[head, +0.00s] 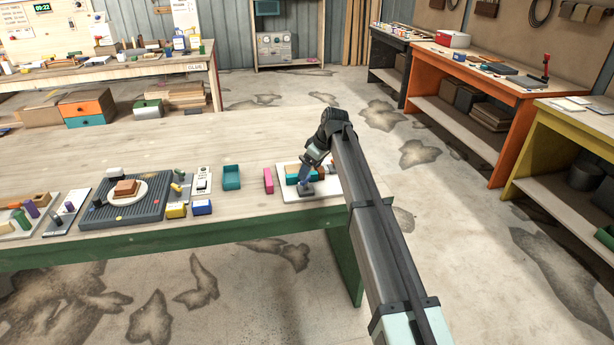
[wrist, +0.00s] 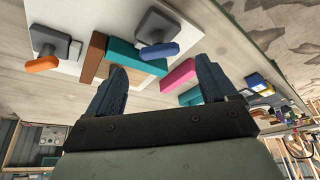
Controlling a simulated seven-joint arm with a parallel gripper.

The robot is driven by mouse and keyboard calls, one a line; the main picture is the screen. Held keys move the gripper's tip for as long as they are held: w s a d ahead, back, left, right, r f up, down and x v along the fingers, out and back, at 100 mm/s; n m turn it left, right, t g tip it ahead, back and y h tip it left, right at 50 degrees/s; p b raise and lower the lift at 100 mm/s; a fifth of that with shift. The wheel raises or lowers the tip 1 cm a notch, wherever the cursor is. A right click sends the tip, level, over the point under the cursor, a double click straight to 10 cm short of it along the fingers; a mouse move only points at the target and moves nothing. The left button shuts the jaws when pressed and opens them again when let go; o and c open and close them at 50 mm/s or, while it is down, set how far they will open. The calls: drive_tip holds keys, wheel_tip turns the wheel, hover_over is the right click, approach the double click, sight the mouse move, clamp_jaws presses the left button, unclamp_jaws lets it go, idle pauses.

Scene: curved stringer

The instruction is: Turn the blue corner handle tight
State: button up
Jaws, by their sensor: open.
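The blue corner handle (wrist: 158,52) is a short rounded bar on a dark grey corner clamp (wrist: 155,25) in the wrist view. It lies beyond the fingertips, between them in the picture. The clamp sits at a corner of the white board (wrist: 85,10). A teal strip (wrist: 125,53) and a brown strip (wrist: 92,58) lie on the board beside it. My gripper (wrist: 160,65) is open and empty, its two dark blue fingers spread apart. In the head view my gripper (head: 306,178) is over the board (head: 326,184), hiding part of the clamp area.
A second grey clamp with an orange handle (wrist: 43,63) is at the left in the wrist view. A pink block (head: 268,180) and a teal tray (head: 232,177) stand left of the board. The bench's front edge is close by; the wood behind is clear.

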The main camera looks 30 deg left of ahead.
sight(305, 184)
drive_tip(key=shift+x, duration=2.2)
drive_tip(key=c, duration=1.1)
